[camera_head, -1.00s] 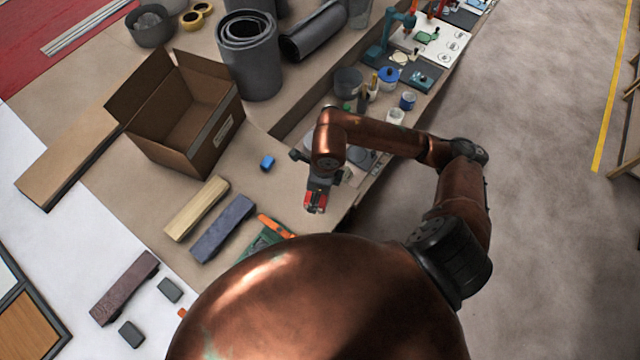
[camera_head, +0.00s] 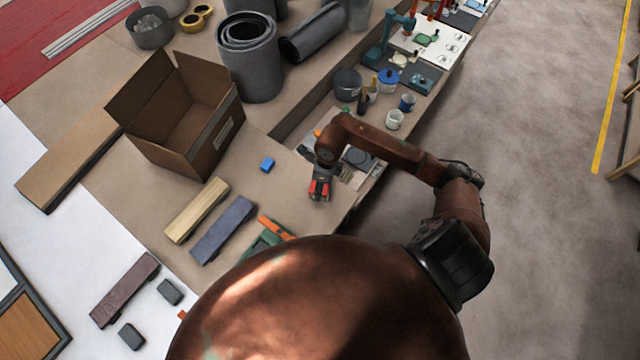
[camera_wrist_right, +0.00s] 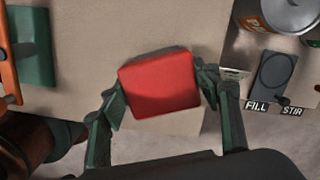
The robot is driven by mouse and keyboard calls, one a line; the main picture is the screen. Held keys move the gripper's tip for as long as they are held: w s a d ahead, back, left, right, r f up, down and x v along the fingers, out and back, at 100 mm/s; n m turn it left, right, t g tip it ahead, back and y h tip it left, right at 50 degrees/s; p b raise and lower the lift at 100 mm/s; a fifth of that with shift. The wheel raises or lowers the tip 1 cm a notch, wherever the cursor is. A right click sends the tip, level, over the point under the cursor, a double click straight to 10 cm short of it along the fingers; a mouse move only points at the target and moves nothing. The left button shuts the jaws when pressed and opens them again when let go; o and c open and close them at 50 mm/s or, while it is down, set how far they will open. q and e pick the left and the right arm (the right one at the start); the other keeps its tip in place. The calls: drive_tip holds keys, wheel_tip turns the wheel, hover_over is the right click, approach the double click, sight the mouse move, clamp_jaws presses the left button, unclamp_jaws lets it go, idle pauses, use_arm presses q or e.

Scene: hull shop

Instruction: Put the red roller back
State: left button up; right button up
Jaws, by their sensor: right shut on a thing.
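My right gripper (camera_head: 321,188) is shut on a red block (camera_wrist_right: 160,84), which shows between its two green-grey fingers in the right wrist view. The block has a boxy shape with rounded corners, and I see no cylinder, so I cannot tell whether it is the red roller. In the head view the gripper is over the bench near its right edge, to the right of a small blue block (camera_head: 267,164). The wrist view shows bench surface and grey floor behind the block; the gap beneath it is hard to judge. My left gripper is not in view.
An open cardboard box (camera_head: 180,125) stands at left. A yellowish block (camera_head: 196,210), a blue-grey block (camera_head: 222,229) and a green-and-orange tool (camera_head: 270,236) lie nearer. A lower shelf holds pots and a board marked FILL and STIR (camera_wrist_right: 276,88). Bench around the blue block is clear.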

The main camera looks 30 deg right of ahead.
drive_tip(key=shift+w+f, duration=0.1)
drive_tip(key=shift+f, duration=0.05)
drive_tip(key=shift+a+f+b, duration=0.1)
drive_tip(key=shift+f+b, duration=0.35)
drive_tip(key=shift+f, duration=0.05)
drive_tip(key=shift+s+f, duration=0.2)
drive_tip(key=shift+s, duration=0.1)
drive_tip(key=c, duration=0.4)
drive_tip(key=o, duration=1.7)
drive_tip(key=shift+f, duration=0.1)
drive_tip(key=o, duration=0.4)
drive_tip(key=shift+w, duration=0.15)
drive_tip(key=shift+c, duration=0.2)
drive_tip(key=shift+o, duration=0.2)
drive_tip(key=shift+r, duration=0.2)
drive_tip(key=shift+r, duration=0.1)
drive_tip(key=shift+w+r+p, duration=0.1)
drive_tip(key=shift+r+p, duration=0.25)
wheel_tip(320, 180, up, 12)
drive_tip(key=s+d, duration=0.1)
drive_tip(key=shift+r, duration=0.2)
